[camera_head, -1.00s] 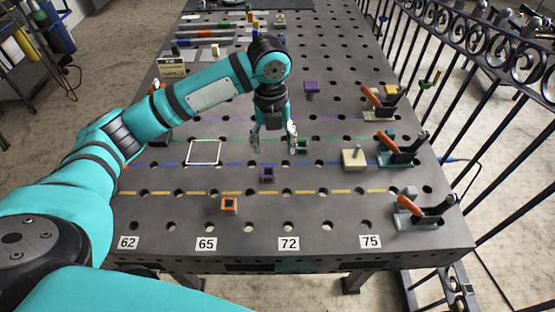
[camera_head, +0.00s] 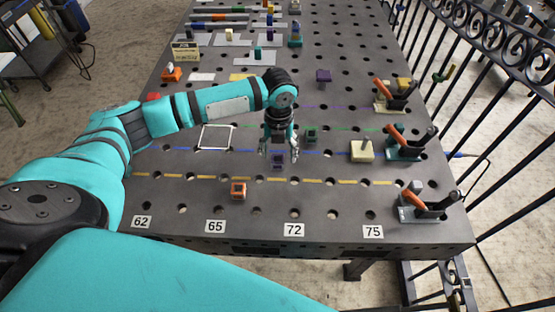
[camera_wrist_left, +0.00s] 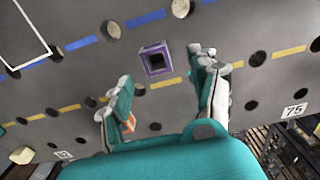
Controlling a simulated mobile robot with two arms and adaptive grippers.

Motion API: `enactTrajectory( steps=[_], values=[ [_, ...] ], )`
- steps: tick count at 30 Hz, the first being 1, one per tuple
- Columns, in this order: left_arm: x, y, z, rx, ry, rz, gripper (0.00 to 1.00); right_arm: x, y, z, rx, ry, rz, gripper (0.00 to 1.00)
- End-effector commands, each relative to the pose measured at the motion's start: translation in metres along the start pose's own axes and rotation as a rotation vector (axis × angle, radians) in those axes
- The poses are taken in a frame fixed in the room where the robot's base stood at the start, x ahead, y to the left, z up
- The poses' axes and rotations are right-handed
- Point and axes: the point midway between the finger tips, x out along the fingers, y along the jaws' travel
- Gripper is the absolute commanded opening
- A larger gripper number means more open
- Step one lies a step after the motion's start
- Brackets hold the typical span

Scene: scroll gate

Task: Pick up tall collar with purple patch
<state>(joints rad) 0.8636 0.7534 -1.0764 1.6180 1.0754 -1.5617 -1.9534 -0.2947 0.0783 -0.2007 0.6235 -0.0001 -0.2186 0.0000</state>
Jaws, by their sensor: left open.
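The collar with the purple patch (camera_head: 278,161) is a small dark square block with an open hole. It stands on the perforated table near the blue dashed line. It also shows in the left wrist view (camera_wrist_left: 155,59), beyond and between the fingertips. My left gripper (camera_head: 280,153) points down right at the collar, fingers apart on either side of it in the head view. In the left wrist view the gripper (camera_wrist_left: 163,75) is open and empty, and the collar looks apart from both fingers. My right gripper is not in view.
An orange collar (camera_head: 238,190) stands nearer and to the left, a green one (camera_head: 311,135) just right. A cream block with a peg (camera_head: 361,150) and orange-handled clamps (camera_head: 405,143) are at the right. A purple block (camera_head: 323,76) is farther back. A railing borders the right.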

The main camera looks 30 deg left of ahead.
Motion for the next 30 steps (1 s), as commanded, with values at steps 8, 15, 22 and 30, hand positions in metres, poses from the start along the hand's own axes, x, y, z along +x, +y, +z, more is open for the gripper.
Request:
enactTrajectory(
  steps=[8, 15, 22, 30],
  values=[
    [0.039, 0.004, 0.002, -0.002, 0.004, 0.003, 0.62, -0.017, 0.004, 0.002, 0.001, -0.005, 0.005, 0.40],
    [0.048, 0.004, 0.003, 0.000, 0.000, 0.001, 0.62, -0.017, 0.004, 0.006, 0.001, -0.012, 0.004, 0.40],
    [0.048, 0.004, 0.003, 0.000, 0.000, 0.001, 0.45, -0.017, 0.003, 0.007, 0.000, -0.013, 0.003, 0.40],
    [0.048, 0.004, 0.003, -0.001, 0.000, 0.001, 0.09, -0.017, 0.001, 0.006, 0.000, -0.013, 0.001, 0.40]
  ],
)
